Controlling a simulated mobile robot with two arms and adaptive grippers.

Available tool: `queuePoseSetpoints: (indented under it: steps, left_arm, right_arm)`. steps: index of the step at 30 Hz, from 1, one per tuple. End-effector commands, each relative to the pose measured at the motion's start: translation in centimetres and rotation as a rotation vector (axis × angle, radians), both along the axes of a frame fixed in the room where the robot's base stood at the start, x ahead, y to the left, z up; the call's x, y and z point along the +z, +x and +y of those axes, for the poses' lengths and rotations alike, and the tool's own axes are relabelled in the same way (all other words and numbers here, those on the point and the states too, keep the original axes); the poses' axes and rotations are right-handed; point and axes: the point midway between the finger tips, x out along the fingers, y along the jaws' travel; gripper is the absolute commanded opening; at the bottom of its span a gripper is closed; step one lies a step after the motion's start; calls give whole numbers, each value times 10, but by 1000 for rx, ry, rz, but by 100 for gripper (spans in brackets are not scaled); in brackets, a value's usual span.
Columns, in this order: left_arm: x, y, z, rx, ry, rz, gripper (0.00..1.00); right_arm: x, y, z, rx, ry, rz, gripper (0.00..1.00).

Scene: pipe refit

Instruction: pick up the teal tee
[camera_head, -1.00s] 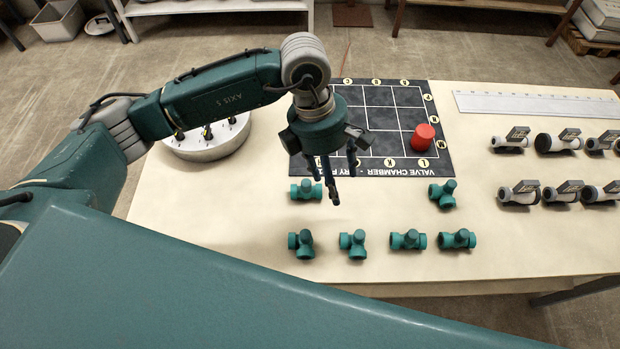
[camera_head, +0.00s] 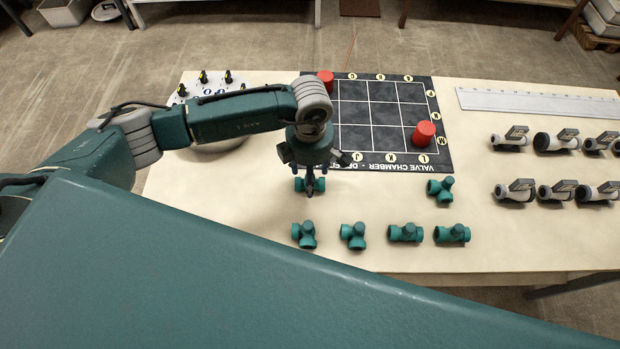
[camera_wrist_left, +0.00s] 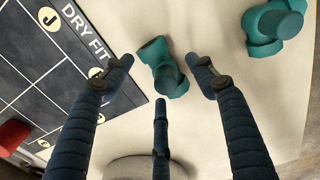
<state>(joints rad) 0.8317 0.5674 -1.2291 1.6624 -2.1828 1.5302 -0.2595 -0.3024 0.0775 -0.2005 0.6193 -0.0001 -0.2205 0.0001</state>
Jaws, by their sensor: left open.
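A teal tee (camera_head: 320,184) lies on the table just below the gridded board, partly hidden by my left gripper (camera_head: 309,188). In the left wrist view the same tee (camera_wrist_left: 158,60) lies beneath and between the three spread fingers of my left gripper (camera_wrist_left: 162,80), which is open and holds nothing. I cannot tell whether a finger touches the tee. Another teal tee (camera_head: 440,190) lies to the right. Several more teal tees, such as this one (camera_head: 405,232), lie in a row nearer the front edge. My right gripper is not in view.
The dark gridded board (camera_head: 385,165) bears a red cylinder (camera_head: 423,133) at its right and another red cylinder (camera_head: 325,82) at its far left. Several grey valves (camera_head: 510,138) stand at the right below a long ruler (camera_head: 540,103). The tabletop (camera_head: 230,220) at the left front is bare.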

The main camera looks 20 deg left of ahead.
Motion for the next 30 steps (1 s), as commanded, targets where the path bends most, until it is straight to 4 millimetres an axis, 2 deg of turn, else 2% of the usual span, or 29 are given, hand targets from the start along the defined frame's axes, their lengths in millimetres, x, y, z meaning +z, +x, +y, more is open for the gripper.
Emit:
queuePoseSetpoints:
  steps: [8, 11, 15, 25, 30]
  left_arm:
    - [-6, 0, 0, -1, 0, -1, 57]
    - [-6, 0, 0, -1, 0, -1, 41]
    - [-6, 0, 0, -1, 0, -1, 13]
    - [-4, 0, 0, -1, -1, -1, 12]
    - [7, 1, -1, 0, -2, -3, 12]
  right_arm:
    - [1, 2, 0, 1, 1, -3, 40]
    - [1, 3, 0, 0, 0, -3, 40]
    - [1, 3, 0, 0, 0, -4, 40]
    - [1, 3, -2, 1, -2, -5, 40]
    - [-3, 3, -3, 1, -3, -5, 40]
